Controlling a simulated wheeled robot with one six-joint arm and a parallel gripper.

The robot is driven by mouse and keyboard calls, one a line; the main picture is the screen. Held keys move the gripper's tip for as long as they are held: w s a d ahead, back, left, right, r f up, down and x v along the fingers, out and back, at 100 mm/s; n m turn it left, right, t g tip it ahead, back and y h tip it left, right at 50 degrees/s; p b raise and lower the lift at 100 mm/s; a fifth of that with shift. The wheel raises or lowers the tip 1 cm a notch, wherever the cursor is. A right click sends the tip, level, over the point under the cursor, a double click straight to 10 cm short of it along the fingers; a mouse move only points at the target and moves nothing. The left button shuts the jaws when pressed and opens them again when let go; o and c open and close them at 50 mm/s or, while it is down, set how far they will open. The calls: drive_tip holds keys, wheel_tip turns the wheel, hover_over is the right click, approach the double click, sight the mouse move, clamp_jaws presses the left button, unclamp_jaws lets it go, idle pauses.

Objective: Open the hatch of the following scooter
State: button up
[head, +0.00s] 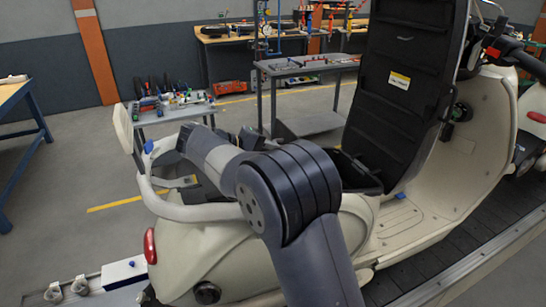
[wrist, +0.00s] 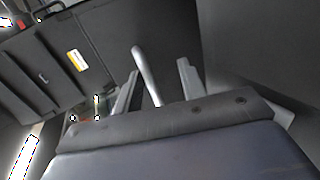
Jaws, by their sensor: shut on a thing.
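The scooter's hatch, a black panel (head: 398,85) with a yellow-and-white label, stands raised, nearly upright, above the cream scooter body (head: 200,250). In the wrist view the hatch (wrist: 95,55) is at the left, apart from the fingers. My gripper (wrist: 158,85) shows two grey fingers there, with a pale bar (wrist: 147,72) between them. It is shut on this bar; the exact contact is hard to see. In the head view my arm hides most of the fingers. A pale grab rail (head: 195,212) curves around the scooter's rear.
The scooter stands on the dark slat conveyor (head: 455,250). Behind it are a grey bench (head: 310,66) and a small table with tools (head: 172,112). A blue-framed table (head: 14,92) is at the left. The floor between them is clear. Part of another scooter (head: 535,122) shows at the right.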

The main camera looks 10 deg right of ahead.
drive_tip(key=b+v, duration=0.1)
drive_tip(key=v, duration=0.6)
drive_tip(key=shift+s+a, duration=0.1)
drive_tip(key=shift+a, duration=0.15)
drive_tip(key=shift+c, duration=0.3)
